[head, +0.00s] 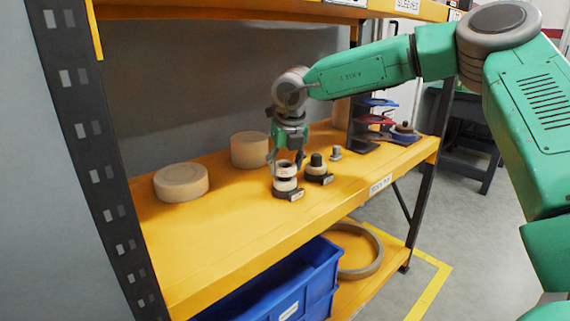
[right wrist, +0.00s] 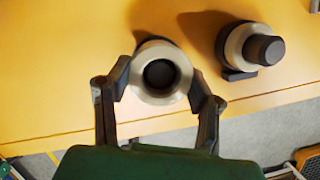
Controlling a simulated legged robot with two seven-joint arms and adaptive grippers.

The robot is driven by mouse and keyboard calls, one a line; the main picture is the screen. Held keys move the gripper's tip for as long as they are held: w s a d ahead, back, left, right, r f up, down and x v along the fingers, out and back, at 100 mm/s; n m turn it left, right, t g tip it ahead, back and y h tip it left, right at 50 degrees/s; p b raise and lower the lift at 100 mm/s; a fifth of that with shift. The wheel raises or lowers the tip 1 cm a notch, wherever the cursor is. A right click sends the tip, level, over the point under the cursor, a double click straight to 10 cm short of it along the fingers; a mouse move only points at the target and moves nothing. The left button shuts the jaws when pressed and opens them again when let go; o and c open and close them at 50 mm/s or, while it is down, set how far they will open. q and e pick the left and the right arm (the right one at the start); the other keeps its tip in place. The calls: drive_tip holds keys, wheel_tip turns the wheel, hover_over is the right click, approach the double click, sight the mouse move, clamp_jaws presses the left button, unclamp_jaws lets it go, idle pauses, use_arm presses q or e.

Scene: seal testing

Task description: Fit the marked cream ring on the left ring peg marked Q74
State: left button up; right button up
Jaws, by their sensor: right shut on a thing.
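My right gripper (head: 286,160) is shut on a cream ring (head: 287,169), with a finger on either side of it, over the left peg stand (head: 288,194) at the shelf's front. The held ring is at the top of the stack; another cream band (head: 285,184) shows lower, with a dark band between. In the right wrist view, the gripper (right wrist: 159,83) holds the ring (right wrist: 159,98) from both sides, and a dark round shape shows inside its opening. I cannot tell how far the ring is over the peg. The mark and Q74 are not readable. My left gripper is not in view.
A second peg stand (head: 320,179) with a dark top and a cream ring stands close on the right; it also shows in the right wrist view (right wrist: 265,49). Two round tan blocks (head: 181,182) (head: 249,150) stand behind and left. A small grey part (head: 336,153) stands right.

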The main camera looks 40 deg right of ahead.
drive_tip(key=shift+f, duration=0.75)
drive_tip(key=o, duration=1.2)
drive_tip(key=shift+r, duration=0.1)
wheel_tip(320, 180, up, 7)
drive_tip(key=p, duration=0.8)
